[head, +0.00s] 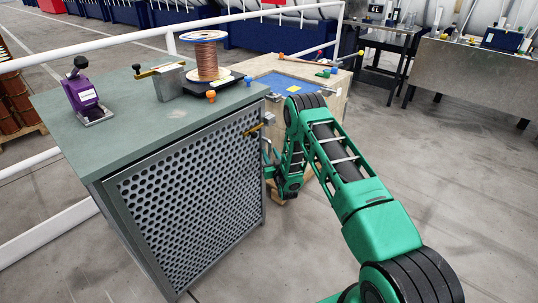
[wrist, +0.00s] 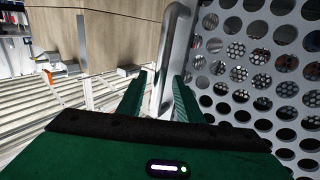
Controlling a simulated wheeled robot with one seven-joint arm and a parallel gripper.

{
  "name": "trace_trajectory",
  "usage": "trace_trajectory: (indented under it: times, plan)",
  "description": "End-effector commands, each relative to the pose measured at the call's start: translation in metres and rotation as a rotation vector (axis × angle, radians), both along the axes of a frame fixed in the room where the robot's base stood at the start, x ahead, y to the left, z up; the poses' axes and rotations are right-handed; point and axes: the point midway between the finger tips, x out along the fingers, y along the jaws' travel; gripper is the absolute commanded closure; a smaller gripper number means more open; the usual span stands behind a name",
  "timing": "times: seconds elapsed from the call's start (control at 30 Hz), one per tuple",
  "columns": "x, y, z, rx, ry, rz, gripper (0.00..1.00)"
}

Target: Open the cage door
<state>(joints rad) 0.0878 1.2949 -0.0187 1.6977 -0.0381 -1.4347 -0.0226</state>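The cage door (head: 190,195) is a grey perforated panel on the front of the green-topped cabinet (head: 130,130). It looks closed in its frame. Its upright metal bar handle (wrist: 172,50) is near the door edge, and the perforated sheet (wrist: 255,60) fills the right of the wrist view. My gripper (wrist: 162,92) is open, with the bar appearing between its two green fingers. I cannot tell whether either finger touches it. In the head view my arm partly hides the gripper and handle. A brass-coloured latch piece (head: 258,126) sits at the door's upper right corner.
On the cabinet top stand a purple device (head: 84,97), a copper wire spool (head: 206,58) and a metal block (head: 168,80). A wooden crate (head: 333,105) stands close behind my arm. White railings (head: 110,42) run behind the cabinet. The floor in front is clear.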

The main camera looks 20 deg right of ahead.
Motion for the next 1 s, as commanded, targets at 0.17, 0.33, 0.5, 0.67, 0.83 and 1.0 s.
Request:
trace_trajectory:
  times: [0.17, 0.33, 0.5, 0.67, 0.83, 1.0]
  plan:
    - [0.0109, -0.0011, 0.0005, 0.0, -0.001, 0.0, 0.68]
    - [0.0122, -0.0012, 0.0002, 0.0, 0.001, 0.0, 0.68]
    - [0.0121, -0.0011, 0.0002, 0.0, 0.0, 0.0, 0.79]
    - [0.012, -0.0009, 0.0002, 0.0, 0.0, 0.0, 1.0]
    - [0.0111, -0.0016, 0.0001, 0.0, 0.0, -0.003, 1.0]
    - [0.0044, -0.007, 0.0, 0.0, 0.001, -0.023, 1.0]
